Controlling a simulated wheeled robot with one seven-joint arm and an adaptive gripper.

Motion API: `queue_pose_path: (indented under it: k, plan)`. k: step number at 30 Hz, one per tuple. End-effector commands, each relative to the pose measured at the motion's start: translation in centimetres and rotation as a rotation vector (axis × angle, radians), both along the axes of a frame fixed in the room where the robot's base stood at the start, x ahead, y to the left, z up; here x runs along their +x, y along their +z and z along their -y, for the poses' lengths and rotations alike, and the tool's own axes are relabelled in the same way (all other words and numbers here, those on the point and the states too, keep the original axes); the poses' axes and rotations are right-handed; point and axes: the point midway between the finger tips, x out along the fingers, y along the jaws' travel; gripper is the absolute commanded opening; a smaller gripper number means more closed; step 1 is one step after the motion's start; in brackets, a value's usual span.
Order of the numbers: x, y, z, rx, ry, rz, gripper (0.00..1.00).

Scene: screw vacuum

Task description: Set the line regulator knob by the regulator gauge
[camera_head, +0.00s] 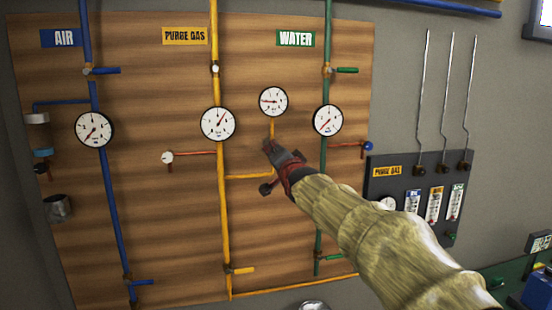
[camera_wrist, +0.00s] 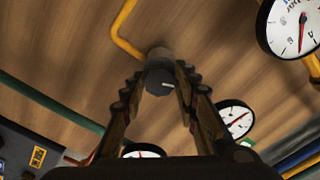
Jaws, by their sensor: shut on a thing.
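The line regulator knob (camera_wrist: 160,80) is a dark round cap with a pale mark, on the grey-brown regulator body at the end of a yellow pipe. My gripper (camera_wrist: 161,74) has its two jointed fingers closed on either side of it. In the head view my gripper (camera_head: 271,147) reaches the board below the small gauge, and the knob is hidden or too small to tell there. The regulator gauge (camera_head: 273,101) appears to be the white dial right above my gripper, its needle pointing about left. It also seems to show in the wrist view (camera_wrist: 236,119).
The purge gas gauge (camera_head: 218,123) is left of my gripper and the water gauge (camera_head: 327,120) right of it. A yellow valve handle (camera_head: 243,270) is low on the board. A dark panel (camera_head: 397,163) with flow tubes stands at right.

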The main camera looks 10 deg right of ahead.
Motion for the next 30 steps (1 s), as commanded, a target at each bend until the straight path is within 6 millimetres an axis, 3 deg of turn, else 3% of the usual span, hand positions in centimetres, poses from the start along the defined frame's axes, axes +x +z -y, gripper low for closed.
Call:
queue_pose_path:
  k: [13, 14, 24, 30]
  plan:
    - [0.01, 0.00, 0.01, 0.011, 0.000, 0.000, 0.05]
    - [0.01, 0.00, 0.01, 0.010, 0.000, 0.000, 0.31]
    - [0.01, -0.01, 0.01, 0.010, 0.000, 0.000, 0.49]
    - [0.00, -0.01, 0.01, 0.010, 0.000, 0.000, 0.49]
